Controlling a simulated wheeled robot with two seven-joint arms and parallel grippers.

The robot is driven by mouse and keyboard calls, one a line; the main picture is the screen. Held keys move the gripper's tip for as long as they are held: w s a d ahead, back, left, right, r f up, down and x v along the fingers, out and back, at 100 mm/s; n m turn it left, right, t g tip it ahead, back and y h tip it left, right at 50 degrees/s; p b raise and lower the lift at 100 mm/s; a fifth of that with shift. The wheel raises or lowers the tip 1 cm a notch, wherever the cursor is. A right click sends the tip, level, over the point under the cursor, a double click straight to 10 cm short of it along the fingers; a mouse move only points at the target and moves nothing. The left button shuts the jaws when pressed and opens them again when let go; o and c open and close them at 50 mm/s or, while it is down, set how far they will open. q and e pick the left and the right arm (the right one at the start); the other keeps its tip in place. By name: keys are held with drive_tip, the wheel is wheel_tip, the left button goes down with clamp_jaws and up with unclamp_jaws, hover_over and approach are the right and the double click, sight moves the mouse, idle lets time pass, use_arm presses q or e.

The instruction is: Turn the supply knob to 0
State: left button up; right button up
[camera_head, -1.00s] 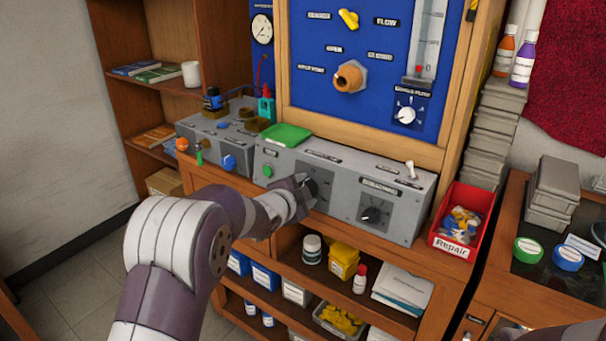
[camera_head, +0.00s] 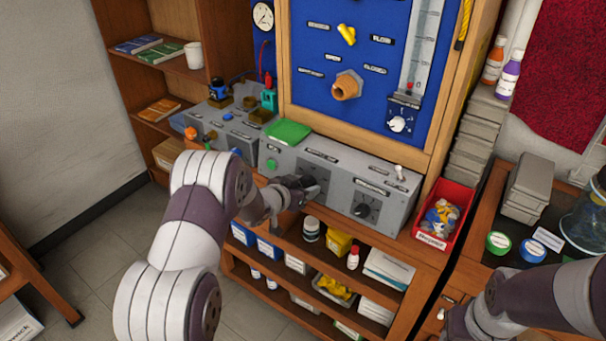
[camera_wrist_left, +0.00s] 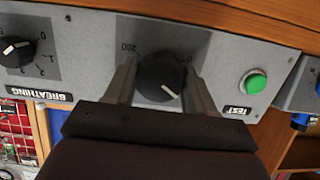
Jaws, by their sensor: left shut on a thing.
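The supply knob (camera_wrist_left: 160,77) is a round black knob with a white pointer mark on the grey panel (camera_wrist_left: 232,52). The left wrist view shows its scale marks 200 and 0; the mark points towards the lower right of that view, away from both numbers. My left gripper (camera_wrist_left: 161,85) is shut on the knob, one finger on each side. In the head view my left gripper (camera_head: 304,190) is at the dial on the grey console (camera_head: 335,202) and covers the knob. Part of my right arm (camera_head: 540,300) shows at lower right; its gripper is out of view.
A second black knob, labelled BREATHING (camera_wrist_left: 15,52), is beside the dial. A green button (camera_wrist_left: 254,83) is on its other side. A red repair bin (camera_head: 440,218) stands at the console's right end. Shelves with bottles and boxes are below.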

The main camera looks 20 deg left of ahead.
use_arm(q)
drive_tip(key=shift+r+n+h+p, duration=0.3)
drive_tip(key=shift+r+n+p, duration=0.05)
drive_tip(key=shift+n+p, duration=0.9)
drive_tip(key=n+p, duration=0.2)
drive_tip(key=n, duration=0.1)
drive_tip(key=shift+w+f+h, duration=0.1)
drive_tip(key=shift+h, duration=0.3)
drive_tip(key=shift+a+n+h+p, duration=0.1)
drive_tip(key=shift+n+h+p, duration=0.35)
drive_tip(key=shift+n, duration=0.7)
drive_tip(key=shift+n+h+p, duration=0.25)
drive_tip(key=shift+n+p, duration=0.15)
drive_tip(key=shift+n, duration=1.3)
drive_tip(key=shift+w, duration=0.1)
drive_tip(key=o, duration=1)
drive_tip(key=shift+o, duration=0.2)
drive_tip(key=shift+a+f, duration=0.1)
drive_tip(key=shift+f, duration=0.05)
drive_tip(key=b+v, duration=0.1)
drive_tip(key=v, duration=1.1)
drive_tip(key=shift+s+a, duration=0.2)
drive_tip(key=shift+s, duration=0.15)
